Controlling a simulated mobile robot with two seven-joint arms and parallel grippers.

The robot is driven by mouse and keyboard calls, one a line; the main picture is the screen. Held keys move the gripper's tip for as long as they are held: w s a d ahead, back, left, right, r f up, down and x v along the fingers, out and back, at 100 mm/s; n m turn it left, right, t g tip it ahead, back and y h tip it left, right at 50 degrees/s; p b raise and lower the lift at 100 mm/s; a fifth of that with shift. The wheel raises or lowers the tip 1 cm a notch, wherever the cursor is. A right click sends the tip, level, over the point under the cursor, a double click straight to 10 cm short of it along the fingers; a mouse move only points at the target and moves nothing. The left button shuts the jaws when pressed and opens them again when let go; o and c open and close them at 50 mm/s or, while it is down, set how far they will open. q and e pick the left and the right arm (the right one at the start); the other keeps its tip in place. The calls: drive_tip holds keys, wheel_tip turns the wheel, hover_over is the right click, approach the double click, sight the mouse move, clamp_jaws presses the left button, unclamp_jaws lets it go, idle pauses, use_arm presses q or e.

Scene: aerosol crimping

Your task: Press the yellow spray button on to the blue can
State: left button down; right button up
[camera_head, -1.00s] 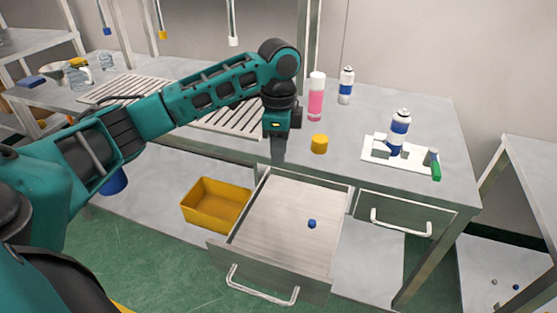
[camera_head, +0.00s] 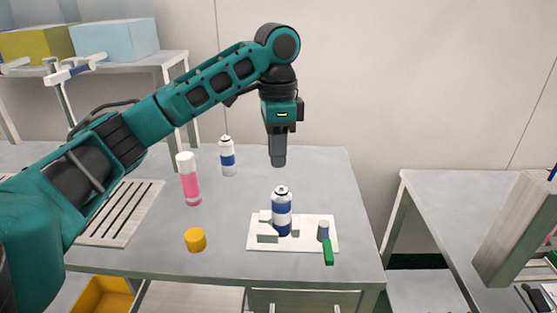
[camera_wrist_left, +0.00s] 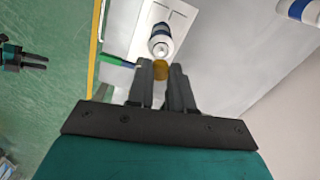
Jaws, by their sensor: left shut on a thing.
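My left gripper (camera_head: 278,163) points straight down, above and slightly behind the top of the blue can. In the left wrist view its fingers (camera_wrist_left: 163,82) are shut on the small yellow spray button (camera_wrist_left: 160,70). The button is hidden in the head view. The blue and white can (camera_head: 281,212) stands upright in a white holder plate (camera_head: 306,245), with a bare top. It also shows in the left wrist view (camera_wrist_left: 161,42), just beyond the fingertips. A dark gripper (camera_wrist_left: 28,60), seemingly my right one, shows small at the left of the wrist view.
A yellow cylinder (camera_head: 195,240) stands on the table left of the plate. A pink and white bottle (camera_head: 188,180) and another blue and white can (camera_head: 227,157) stand further back. A green-ended item (camera_head: 328,250) lies at the plate's right. The table right of the plate is clear.

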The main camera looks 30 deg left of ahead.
sight(281, 189)
use_arm(q)
drive_tip(key=shift+w+d+r, duration=0.2)
drive_tip(key=shift+w, duration=0.25)
drive_tip(key=shift+s+f, duration=0.1)
drive_tip(key=shift+f, duration=2.85)
drive_tip(key=shift+c, duration=1.9)
unclamp_jaws()
drive_tip(key=shift+r, duration=3.5)
drive_tip(key=shift+c, duration=0.3)
